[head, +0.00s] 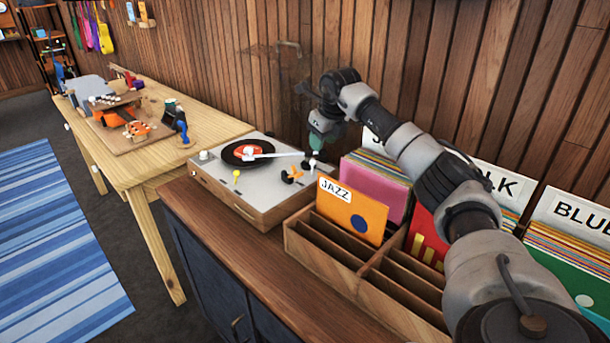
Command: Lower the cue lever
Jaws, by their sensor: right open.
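The turntable (222,185) sits on the wooden cabinet top, with a black record (237,155) with a red label on its platter. The white tonearm (275,155) reaches across the record's right side. Small orange, yellow and black parts (292,175) stand at the deck's right; I cannot tell for sure which is the cue lever. A yellow-green knob (237,174) stands at the front. My right gripper (316,148) points down above the deck's back right corner, open, with nothing seen in it. Its fingertips are small and partly blurred. My left gripper is out of view.
A wooden record crate (312,247) with a JAZZ divider (351,208) and several sleeves stands right of the turntable, under my right arm. The wood-plank wall is close behind. A workbench (170,168) with a ukulele and tools stands at left.

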